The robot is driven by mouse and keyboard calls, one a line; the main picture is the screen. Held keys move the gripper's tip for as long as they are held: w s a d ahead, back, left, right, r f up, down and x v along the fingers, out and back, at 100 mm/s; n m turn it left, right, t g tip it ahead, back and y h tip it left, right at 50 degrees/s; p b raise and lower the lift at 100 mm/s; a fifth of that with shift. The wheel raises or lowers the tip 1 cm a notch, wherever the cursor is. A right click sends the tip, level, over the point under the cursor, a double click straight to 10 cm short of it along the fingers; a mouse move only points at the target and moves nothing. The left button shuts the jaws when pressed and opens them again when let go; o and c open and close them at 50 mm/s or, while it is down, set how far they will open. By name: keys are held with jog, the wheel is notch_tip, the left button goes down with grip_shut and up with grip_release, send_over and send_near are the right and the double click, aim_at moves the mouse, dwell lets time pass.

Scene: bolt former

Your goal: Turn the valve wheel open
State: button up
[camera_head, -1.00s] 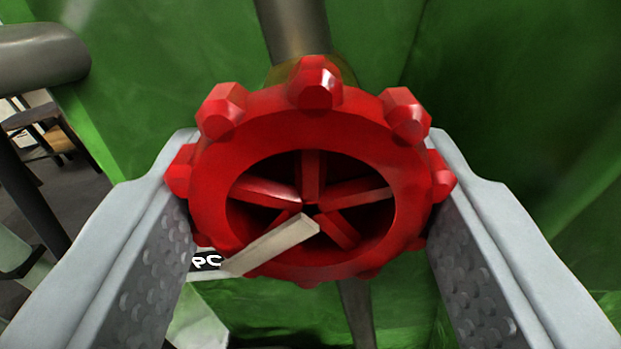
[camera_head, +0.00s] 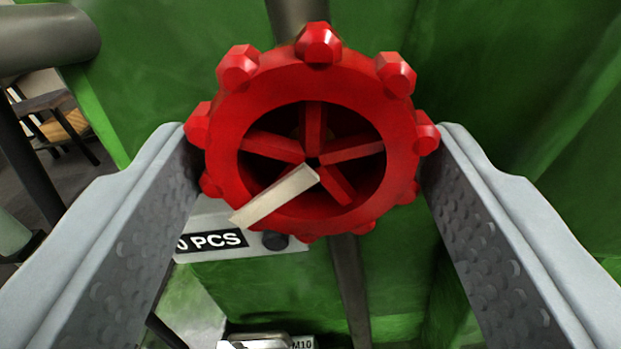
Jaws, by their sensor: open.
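The red valve wheel (camera_head: 272,95) has knobs around its rim and several spokes inside. A pale pointer bar (camera_head: 275,195) runs from its hub down to the lower left. My gripper (camera_head: 312,140) is open, with one grey finger on each side of the wheel. The fingertips reach the wheel's left and right knobs. A narrow gap or light contact there cannot be told apart. The inner finger pads are studded and hold nothing.
Green machine panels (camera_head: 520,80) stand behind the wheel. A dark pipe (camera_head: 350,290) runs below it and a grey pipe (camera_head: 45,38) juts in at the upper left. Dark floor shows at far left.

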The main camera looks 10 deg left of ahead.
jog(key=s, duration=1.6)
jog(key=shift+a, duration=0.3)
jog(key=shift+s, duration=0.1)
jog(key=s+d+r+n+t+y, duration=0.1)
jog(key=s+d+r+y, duration=0.15)
jog(key=s+d, duration=0.4)
jog(key=s+d+r+n+y, duration=0.1)
jog(key=s+d+r, duration=0.35)
jog(key=d, duration=0.25)
jog(key=s+d+f, duration=0.2)
jog(key=s+d, duration=0.2)
jog(key=s, duration=0.2)
jog(key=s+d+f+g+h, duration=0.1)
jog(key=s+d+f, duration=0.1)
jog(key=s, duration=0.4)
jog(key=s+d+f+h, duration=0.1)
jog(key=s+d+f, duration=0.2)
jog(key=s+d, duration=0.2)
jog(key=shift+s+d+n, duration=0.3)
jog(key=shift+s, duration=0.15)
jog(key=o, duration=0.3)
jog(key=shift+s+d+f+g+h, duration=0.15)
jog(key=shift+s+f+g+h, duration=0.15)
jog(key=shift+h, duration=0.15)
jog(key=o, duration=0.6)
jog(key=shift+c, duration=0.2)
